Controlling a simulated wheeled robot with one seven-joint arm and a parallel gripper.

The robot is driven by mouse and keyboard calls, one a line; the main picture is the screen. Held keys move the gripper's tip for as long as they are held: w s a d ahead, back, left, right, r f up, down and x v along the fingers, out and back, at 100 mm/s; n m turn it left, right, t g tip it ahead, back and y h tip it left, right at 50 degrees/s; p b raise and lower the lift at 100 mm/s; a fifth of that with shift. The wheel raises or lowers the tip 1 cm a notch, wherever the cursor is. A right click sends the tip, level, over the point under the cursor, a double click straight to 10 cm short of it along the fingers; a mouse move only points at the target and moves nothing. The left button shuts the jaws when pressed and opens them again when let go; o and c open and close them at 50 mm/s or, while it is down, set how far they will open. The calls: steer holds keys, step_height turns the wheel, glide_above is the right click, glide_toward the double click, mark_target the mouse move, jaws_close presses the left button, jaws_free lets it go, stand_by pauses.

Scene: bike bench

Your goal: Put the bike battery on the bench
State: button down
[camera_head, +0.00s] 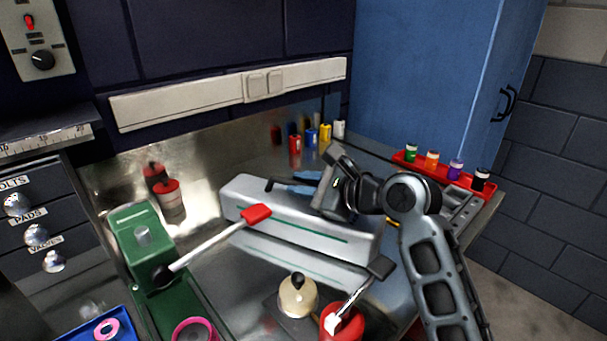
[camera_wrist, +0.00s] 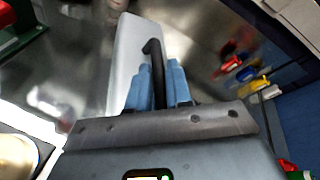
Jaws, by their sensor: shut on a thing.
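The bike battery (camera_head: 290,218) is a long pale grey box with a thin green stripe, lying lengthwise over the shiny metal bench (camera_head: 225,262). Its pale body also shows behind the fingers in the wrist view (camera_wrist: 127,60). My gripper (camera_head: 292,184) has blue fingers and is shut on the battery's black handle (camera_wrist: 154,62), with one finger on each side in the wrist view (camera_wrist: 160,88). A pale striped shape below the battery looks like its reflection. I cannot tell whether its underside touches the bench.
A green vise-like tool (camera_head: 142,240) with a red-tipped lever stands left, the lever passing in front of the battery. A cream dome (camera_head: 297,297) and a red pot (camera_head: 343,322) are in front. Small coloured bottles (camera_head: 311,137) stand behind; a red rack (camera_head: 425,168) lies right.

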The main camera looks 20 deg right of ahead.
steer(key=c, duration=1.4)
jaws_free()
steer(key=shift+f, duration=0.1)
steer(key=o, duration=0.4)
steer(key=shift+c, duration=0.2)
steer(key=shift+s, duration=0.1)
steer(key=v, duration=1.2)
